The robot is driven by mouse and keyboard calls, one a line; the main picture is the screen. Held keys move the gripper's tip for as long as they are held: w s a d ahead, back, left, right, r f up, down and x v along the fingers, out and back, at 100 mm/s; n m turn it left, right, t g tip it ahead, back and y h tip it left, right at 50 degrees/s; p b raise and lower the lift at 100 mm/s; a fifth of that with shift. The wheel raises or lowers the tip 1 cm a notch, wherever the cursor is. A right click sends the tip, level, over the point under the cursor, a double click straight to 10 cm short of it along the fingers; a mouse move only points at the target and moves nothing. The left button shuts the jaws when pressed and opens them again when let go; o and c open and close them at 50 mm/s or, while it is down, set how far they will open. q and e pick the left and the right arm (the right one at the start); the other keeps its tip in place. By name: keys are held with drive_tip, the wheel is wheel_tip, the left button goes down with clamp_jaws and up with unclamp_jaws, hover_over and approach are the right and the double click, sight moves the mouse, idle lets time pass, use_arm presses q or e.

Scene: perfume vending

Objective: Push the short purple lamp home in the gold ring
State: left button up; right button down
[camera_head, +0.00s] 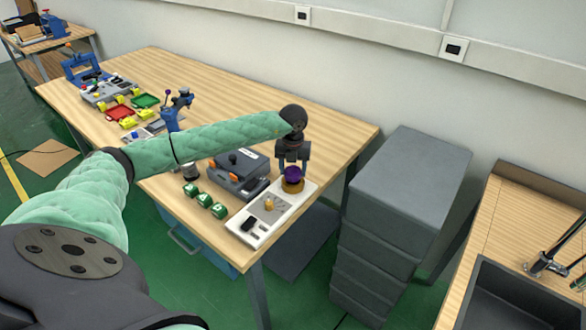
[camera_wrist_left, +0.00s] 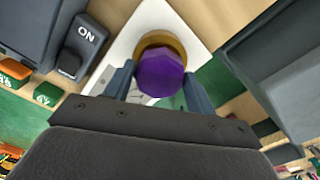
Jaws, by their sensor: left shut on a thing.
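The short purple lamp (camera_head: 293,173) stands at the far end of a white panel (camera_head: 251,229), over the gold ring (camera_head: 292,186). In the left wrist view the faceted purple lamp (camera_wrist_left: 160,74) covers much of the gold ring (camera_wrist_left: 171,42), whose rim shows beyond it. My left gripper (camera_head: 293,160) reaches down from above, its fingers at the lamp. In the wrist view the fingers of my left gripper (camera_wrist_left: 158,85) lie on either side of the lamp, shut on it. How deep the lamp sits in the ring is hidden. My right gripper is not in view.
The panel also carries a small yellow piece (camera_head: 269,204) and a black switch (camera_head: 249,223). A grey box (camera_head: 239,172) and green blocks (camera_head: 204,200) stand left of it. A grey drawer cabinet (camera_head: 408,190) stands right of the table, close to the panel.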

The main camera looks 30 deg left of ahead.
use_arm(q)
drive_tip(key=shift+f+b, duration=0.4)
drive_tip(key=shift+b, duration=0.15)
idle(1.0)
drive_tip(key=o, duration=0.9)
drive_tip(key=shift+o, duration=0.6)
drive_tip(key=o, duration=0.3)
drive_tip(key=shift+r, duration=0.15)
drive_tip(key=shift+r+p, duration=0.95)
drive_tip(key=shift+r, duration=2.4)
